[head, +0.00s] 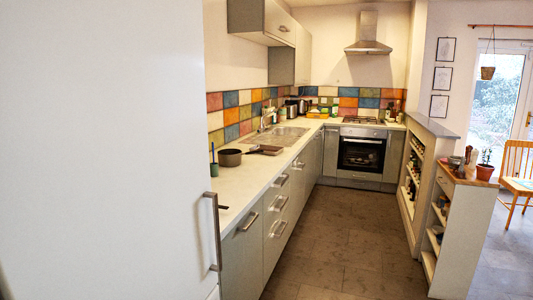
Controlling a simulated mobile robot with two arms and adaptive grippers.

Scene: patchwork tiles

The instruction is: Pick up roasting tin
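I cannot make out a roasting tin for certain. A dark round pan (230,157) with a handle stands on the left worktop, and a flat brownish item (265,150) lies just beyond it, close to the sink. The flat item is too small to identify. The oven (362,150) at the far end has its door shut, and its inside looks dark. Neither of my grippers is in view.
A tall white fridge-like door (100,150) fills the left side close to me. The tiled floor (335,245) between the left units and the right shelf unit (452,225) is clear. A wooden chair (518,165) stands far right.

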